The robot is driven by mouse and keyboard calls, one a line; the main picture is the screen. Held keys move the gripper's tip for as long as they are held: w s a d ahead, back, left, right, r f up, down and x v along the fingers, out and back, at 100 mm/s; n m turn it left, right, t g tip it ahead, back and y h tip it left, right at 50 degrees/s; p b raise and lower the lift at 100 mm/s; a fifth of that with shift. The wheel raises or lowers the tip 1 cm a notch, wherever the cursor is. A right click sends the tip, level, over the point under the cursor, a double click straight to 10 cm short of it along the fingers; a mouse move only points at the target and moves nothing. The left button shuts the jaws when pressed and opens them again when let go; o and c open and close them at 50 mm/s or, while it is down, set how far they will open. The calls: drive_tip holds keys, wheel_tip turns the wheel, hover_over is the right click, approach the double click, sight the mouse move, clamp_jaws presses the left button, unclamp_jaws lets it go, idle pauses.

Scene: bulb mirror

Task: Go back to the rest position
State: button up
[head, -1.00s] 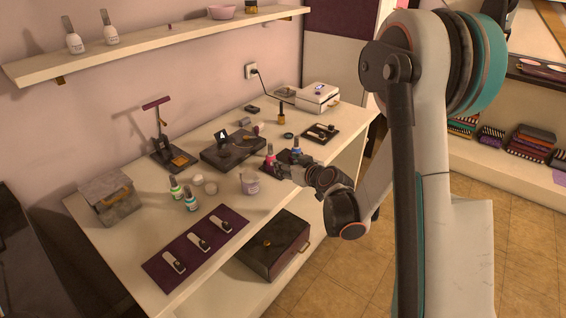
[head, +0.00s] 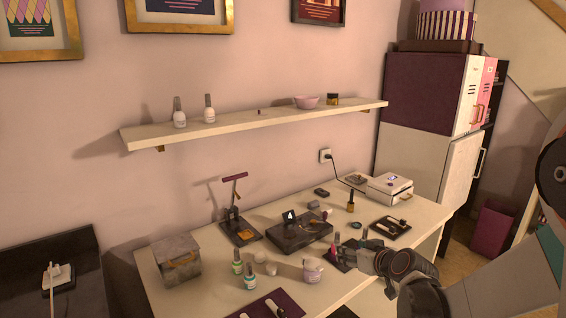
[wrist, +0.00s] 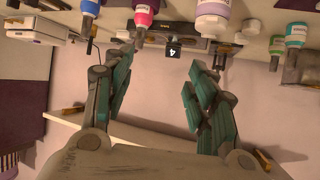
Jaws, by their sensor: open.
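My gripper (head: 352,254) is at the right part of the white table, near its front edge, in the head view. In the wrist view its two teal-padded fingers (wrist: 165,85) are spread apart with nothing between them. The wrist picture looks upside down, with the tabletop along its top. A pink bottle (wrist: 144,10), a white-and-purple bottle (wrist: 212,14) and a small dark block marked 4 (wrist: 174,47) lie beyond the fingers. My arm comes in from the right side of the head view. Any contact between the fingers and the bottles cannot be told.
The table also holds a grey box (head: 176,262), a stand (head: 238,228), a dark station (head: 300,235), green-labelled bottles (head: 250,278), a lilac jar (head: 312,271) and a white case (head: 389,188). A wall shelf (head: 250,126) hangs above. A tall cabinet (head: 425,130) stands at right.

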drive_tip(key=s+a+r+m+g+h, duration=0.1)
drive_tip(key=s+r, duration=0.3)
drive_tip(key=s, duration=0.3)
drive_tip(key=s+a+r+g, duration=0.2)
drive_tip(key=s+r, duration=0.1)
drive_tip(key=s, duration=0.4)
drive_tip(key=s+d+m+g+h, duration=0.1)
drive_tip(key=s+d+h, duration=0.1)
drive_tip(key=s, duration=1.4)
drive_tip(key=shift+d+m+g, duration=0.15)
drive_tip(key=shift+m+g, duration=0.15)
drive_tip(key=shift+g, duration=0.1)
drive_tip(key=shift+r, duration=0.1)
clamp_jaws()
drive_tip(key=shift+r, duration=0.1)
